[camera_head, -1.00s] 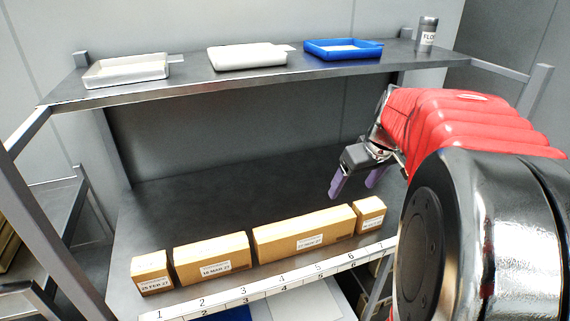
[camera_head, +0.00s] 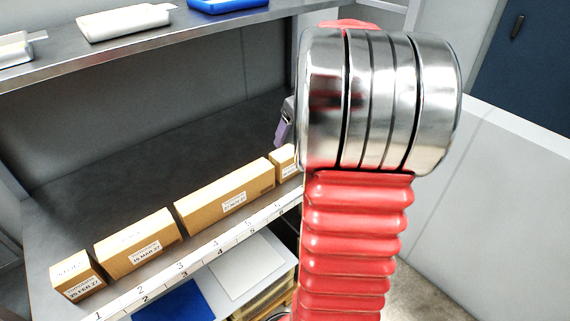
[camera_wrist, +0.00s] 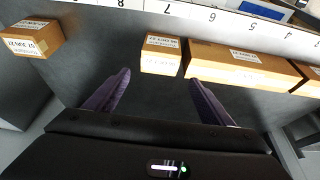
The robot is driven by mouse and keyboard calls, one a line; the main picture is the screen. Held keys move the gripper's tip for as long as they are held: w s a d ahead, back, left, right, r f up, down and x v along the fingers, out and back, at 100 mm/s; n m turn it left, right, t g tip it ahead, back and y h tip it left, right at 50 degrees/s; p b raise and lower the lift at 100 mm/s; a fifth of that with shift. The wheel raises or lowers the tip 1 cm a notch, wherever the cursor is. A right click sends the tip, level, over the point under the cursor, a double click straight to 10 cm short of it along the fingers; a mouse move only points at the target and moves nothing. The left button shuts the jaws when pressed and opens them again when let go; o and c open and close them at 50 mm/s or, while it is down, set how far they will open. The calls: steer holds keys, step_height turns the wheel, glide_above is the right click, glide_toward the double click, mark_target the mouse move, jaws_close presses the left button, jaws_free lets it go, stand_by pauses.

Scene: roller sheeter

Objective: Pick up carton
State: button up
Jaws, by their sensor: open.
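Several brown cartons stand in a row along the shelf's front edge. In the head view these are a small carton (camera_head: 77,275) at left, a medium one (camera_head: 137,243), a long one (camera_head: 225,198) and a small one (camera_head: 283,160) partly behind my arm. In the wrist view my gripper (camera_wrist: 159,77) is open and empty, its purple fingers pointing towards a small carton (camera_wrist: 160,55). That carton lies just beyond the fingertips, roughly between them. A long carton (camera_wrist: 237,66) is close to its right, another carton (camera_wrist: 32,38) apart at left. In the head view my gripper is mostly hidden.
A numbered strip (camera_head: 190,255) runs along the shelf's front edge. An upper shelf (camera_head: 120,48) holds a white tray (camera_head: 125,22) and a blue tray (camera_head: 228,4). Below lie a blue sheet (camera_head: 172,302) and a white sheet (camera_head: 245,267). The shelf behind the cartons is clear.

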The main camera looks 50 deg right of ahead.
mark_target(285, 152)
steer(key=x, duration=0.6)
steer(key=shift+w+f, duration=0.1)
steer(key=shift+f, duration=0.1)
steer(key=shift+x, duration=2.65)
steer(key=shift+c, duration=0.2)
steer(key=c, duration=0.9)
steer(key=shift+o, duration=0.2)
steer(key=shift+r, duration=0.15)
step_height(285, 152, up, 10)
steer(key=shift+f, duration=0.1)
